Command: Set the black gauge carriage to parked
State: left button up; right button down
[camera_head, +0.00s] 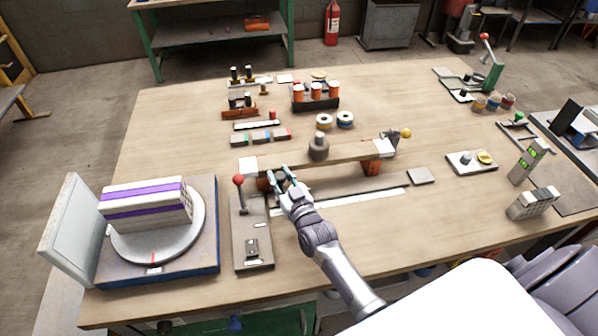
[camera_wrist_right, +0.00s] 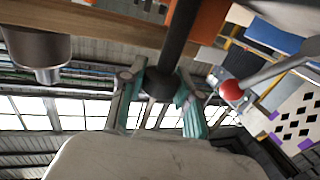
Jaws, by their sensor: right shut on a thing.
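My right gripper (camera_head: 279,176) reaches in from the bottom of the head view to the left end of the long rail (camera_head: 372,189), just in front of the wooden beam. In the right wrist view its teal fingers (camera_wrist_right: 160,95) are shut on a black post with a rounded end (camera_wrist_right: 160,84). This looks like part of the black gauge carriage; in the head view the hand largely hides it. A white scale strip (camera_head: 350,199) runs along the rail's front. My left gripper is not in view.
The wooden beam (camera_head: 345,155) with a grey weight (camera_head: 318,147) stands behind the gripper. A red-knobbed lever (camera_head: 239,182) on a grey plate (camera_head: 252,235) is close to its left. A turntable with a striped box (camera_head: 148,203) is further left.

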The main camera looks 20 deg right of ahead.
jog(key=shift+w+a, duration=0.15)
jog(key=shift+a, duration=0.8)
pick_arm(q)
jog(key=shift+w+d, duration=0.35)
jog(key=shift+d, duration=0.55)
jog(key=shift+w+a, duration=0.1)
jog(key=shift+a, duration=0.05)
pick_arm(e)
jog(key=c, duration=1)
grip_release()
jog(key=shift+a, duration=0.1)
jog(key=shift+c, duration=0.2)
jog(key=shift+o, duration=1.3)
jog(key=shift+w+a, duration=0.1)
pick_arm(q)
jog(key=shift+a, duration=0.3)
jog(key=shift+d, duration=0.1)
pick_arm(e)
jog(key=s, duration=1.2)
jog(key=shift+d, duration=0.2)
